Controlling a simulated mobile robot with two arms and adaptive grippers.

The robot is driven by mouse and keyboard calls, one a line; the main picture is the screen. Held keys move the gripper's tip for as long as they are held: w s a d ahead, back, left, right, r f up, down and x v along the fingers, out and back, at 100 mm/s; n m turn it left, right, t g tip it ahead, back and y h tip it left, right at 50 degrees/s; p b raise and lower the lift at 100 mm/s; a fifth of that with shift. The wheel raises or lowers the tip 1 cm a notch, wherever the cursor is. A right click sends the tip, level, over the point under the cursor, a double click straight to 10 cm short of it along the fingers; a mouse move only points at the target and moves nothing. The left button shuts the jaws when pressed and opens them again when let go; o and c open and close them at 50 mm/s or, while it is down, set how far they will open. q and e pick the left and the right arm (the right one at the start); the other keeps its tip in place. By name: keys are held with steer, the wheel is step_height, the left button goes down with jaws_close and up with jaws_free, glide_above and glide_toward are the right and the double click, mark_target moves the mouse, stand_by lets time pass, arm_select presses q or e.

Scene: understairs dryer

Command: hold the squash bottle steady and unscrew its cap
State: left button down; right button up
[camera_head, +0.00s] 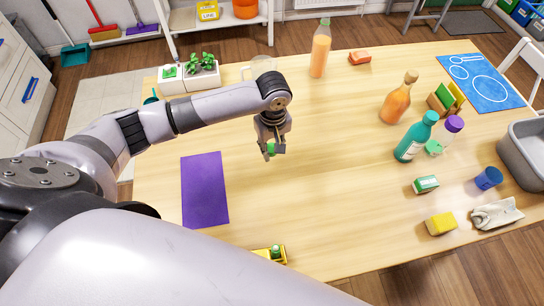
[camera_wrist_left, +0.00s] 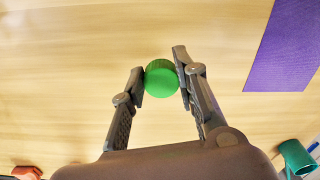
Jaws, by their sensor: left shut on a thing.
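My left gripper (camera_head: 274,149) is over the table, right of the purple mat. It is shut on a green cap (camera_wrist_left: 161,77), which shows between its fingertips in the left wrist view. A tall bottle of orange liquid (camera_head: 320,52), likely the squash bottle, stands upright at the back of the table, apart from the gripper. I cannot tell whether its narrow top is covered. A second orange bottle (camera_head: 397,98) with an orange-brown top stands farther right. My right gripper is not in view.
The table (camera_head: 300,190) is clear around the gripper. The purple mat (camera_head: 204,189) lies left, white planters (camera_head: 190,77) stand back left.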

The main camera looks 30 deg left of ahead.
mark_target(272, 164)
arm_select(q)
steer(key=shift+f, duration=3.05)
steer(key=shift+f, duration=0.15)
steer(key=c, duration=1.2)
jaws_free()
steer(key=shift+c, duration=0.2)
step_height(272, 164, up, 12)
steer(key=shift+d+r, duration=0.1)
steer(key=shift+r, duration=0.05)
